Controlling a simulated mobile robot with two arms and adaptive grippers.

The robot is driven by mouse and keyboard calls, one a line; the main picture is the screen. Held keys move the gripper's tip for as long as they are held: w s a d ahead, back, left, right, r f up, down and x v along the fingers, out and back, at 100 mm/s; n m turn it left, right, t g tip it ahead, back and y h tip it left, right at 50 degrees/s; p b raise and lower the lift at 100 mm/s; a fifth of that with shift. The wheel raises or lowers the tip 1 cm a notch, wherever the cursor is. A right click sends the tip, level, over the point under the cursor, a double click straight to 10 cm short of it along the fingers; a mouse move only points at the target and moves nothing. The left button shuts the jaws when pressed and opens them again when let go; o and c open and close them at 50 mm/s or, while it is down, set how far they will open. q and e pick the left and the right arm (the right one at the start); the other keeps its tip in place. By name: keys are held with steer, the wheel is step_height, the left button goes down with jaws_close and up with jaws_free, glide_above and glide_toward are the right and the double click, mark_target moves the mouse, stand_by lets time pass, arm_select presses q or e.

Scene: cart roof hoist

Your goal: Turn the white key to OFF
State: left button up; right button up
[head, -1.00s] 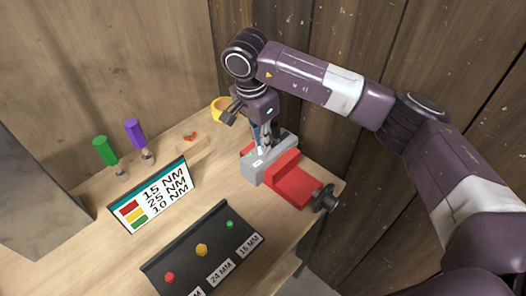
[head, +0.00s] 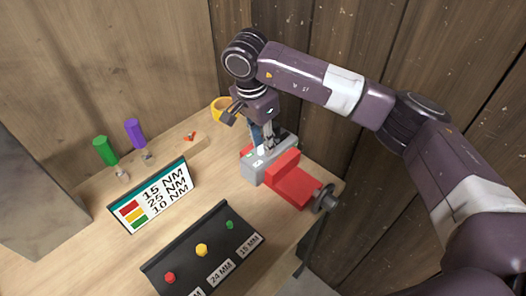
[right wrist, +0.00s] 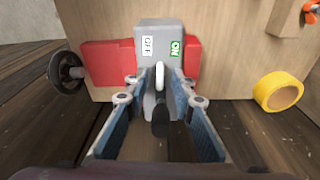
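The white key (right wrist: 159,82) stands out from the grey block (right wrist: 160,36) of a red and grey vise-like device. In the right wrist view, the OFF label (right wrist: 148,46) is left of the key and the ON label (right wrist: 175,48) is right of it. A dark rounded end (right wrist: 160,122) shows below the key. My right gripper (right wrist: 159,78) has its blue-padded fingers on either side of the key, with a narrow gap showing; it looks open around it. It also shows in the head view (head: 267,146), over the grey block. My left gripper is out of view.
A red jaw (head: 289,180) and a dark handwheel (head: 325,199) lie on the device's right. A yellow ring (head: 220,108) and green and purple-handled tools (head: 106,150) are farther back.

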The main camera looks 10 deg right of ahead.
steer(key=shift+r, duration=0.15)
step_height(320, 180, up, 7)
steer(key=p, duration=0.3)
